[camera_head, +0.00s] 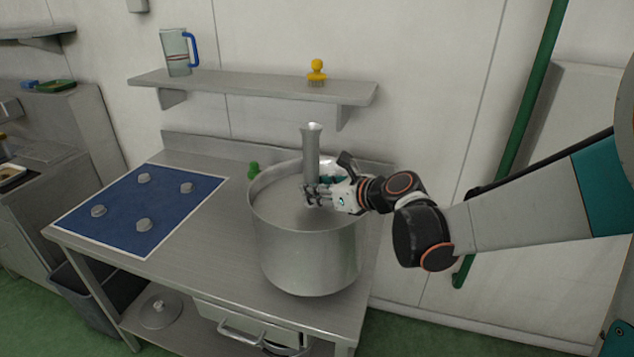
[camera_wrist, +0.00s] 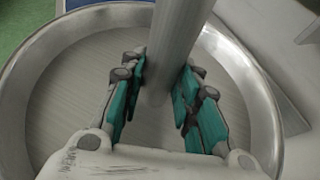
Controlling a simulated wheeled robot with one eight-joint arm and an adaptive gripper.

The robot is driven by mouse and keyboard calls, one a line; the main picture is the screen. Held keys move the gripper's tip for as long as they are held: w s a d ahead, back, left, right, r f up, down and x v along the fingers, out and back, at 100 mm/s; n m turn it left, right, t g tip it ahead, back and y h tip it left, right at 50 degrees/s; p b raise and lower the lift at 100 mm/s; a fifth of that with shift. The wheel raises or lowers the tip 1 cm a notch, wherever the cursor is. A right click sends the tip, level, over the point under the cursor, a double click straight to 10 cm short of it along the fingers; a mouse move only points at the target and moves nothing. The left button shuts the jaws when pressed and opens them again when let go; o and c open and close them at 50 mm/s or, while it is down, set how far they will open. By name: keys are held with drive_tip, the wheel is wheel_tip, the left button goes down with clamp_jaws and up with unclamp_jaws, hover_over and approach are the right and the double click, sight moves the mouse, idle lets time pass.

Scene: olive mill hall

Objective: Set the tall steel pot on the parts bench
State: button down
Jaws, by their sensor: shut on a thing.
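The tall steel pot (camera_head: 305,255) is wide, round and upright, over the right end of the steel bench (camera_head: 215,245). I cannot tell whether its base touches the bench top. A grey upright post (camera_head: 312,150) with a flared top rises from the flat metal surface inside the pot's rim. My gripper (camera_head: 312,193) comes in from the right over the rim and is shut on this post. In the wrist view the teal finger pads (camera_wrist: 160,95) lie on both sides of the post (camera_wrist: 178,40). The pot's rim (camera_wrist: 35,55) curves around it.
A blue mat (camera_head: 120,215) with several grey knobs covers the bench's left part. A small green object (camera_head: 254,169) is behind the pot. A wall shelf (camera_head: 250,86) above holds a jug (camera_head: 177,55) and a yellow brush (camera_head: 317,72). Bare bench lies between mat and pot.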

sight(317, 207)
drive_tip(key=shift+f+b, duration=0.7)
drive_tip(key=shift+f, duration=1.45)
drive_tip(key=c, duration=1.2)
unclamp_jaws()
